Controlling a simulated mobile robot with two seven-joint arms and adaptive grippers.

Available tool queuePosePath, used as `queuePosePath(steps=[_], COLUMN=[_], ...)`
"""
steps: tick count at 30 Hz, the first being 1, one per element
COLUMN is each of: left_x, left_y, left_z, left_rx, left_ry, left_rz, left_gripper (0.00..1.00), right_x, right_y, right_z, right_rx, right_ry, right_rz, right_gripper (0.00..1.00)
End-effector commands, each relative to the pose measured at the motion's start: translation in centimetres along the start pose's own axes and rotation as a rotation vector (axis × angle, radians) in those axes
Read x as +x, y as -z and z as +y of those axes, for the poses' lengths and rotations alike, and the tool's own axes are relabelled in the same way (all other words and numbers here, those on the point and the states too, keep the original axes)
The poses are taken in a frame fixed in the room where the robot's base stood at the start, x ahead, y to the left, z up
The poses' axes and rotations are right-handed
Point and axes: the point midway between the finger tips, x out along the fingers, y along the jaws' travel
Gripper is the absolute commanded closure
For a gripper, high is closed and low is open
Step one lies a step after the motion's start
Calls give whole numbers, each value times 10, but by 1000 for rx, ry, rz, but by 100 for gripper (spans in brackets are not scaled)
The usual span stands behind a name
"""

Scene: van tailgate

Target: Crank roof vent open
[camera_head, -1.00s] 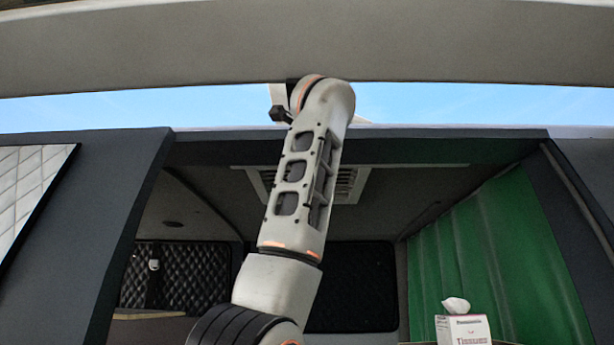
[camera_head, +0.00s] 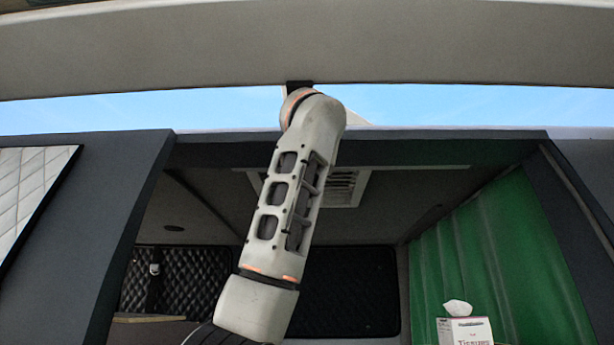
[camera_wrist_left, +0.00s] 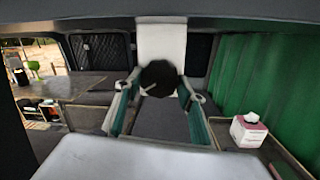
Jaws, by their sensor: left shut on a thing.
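My left arm rises through the middle of the head view, and its far end lies in front of the sky gap. Its gripper is hidden there. In the left wrist view my left gripper (camera_wrist_left: 160,98) shows two fingers with teal inner sides, on either side of a dark round knob (camera_wrist_left: 158,76). The gripper is shut on this knob, which has a thin light line on it. A pale panel stands behind the knob. A louvred roof vent (camera_head: 343,188) in a white frame is on the van ceiling, partly hidden by my arm. My right gripper is not in view.
The raised tailgate (camera_head: 430,45) spans the top. A green curtain (camera_head: 490,260) hangs at the right, with a tissue box (camera_head: 465,330) below it. A counter (camera_wrist_left: 85,87) is at the left in the wrist view. Dark quilted panels (camera_head: 195,280) line the back.

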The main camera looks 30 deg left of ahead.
Motion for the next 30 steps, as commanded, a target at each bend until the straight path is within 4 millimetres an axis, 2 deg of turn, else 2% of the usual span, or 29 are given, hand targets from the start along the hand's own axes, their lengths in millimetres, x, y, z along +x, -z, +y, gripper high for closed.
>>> queuePosePath(steps=[6,15,30], left_x=[2,2,2], left_y=[3,4,4], left_z=[0,0,0], left_rx=[194,382,474], left_ry=[15,33,43], left_rz=[-10,-26,-34], left_gripper=[82,82,82], right_x=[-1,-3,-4], right_y=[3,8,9], right_z=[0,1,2], right_rx=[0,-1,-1], right_ry=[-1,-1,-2], right_rz=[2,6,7], right_gripper=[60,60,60])
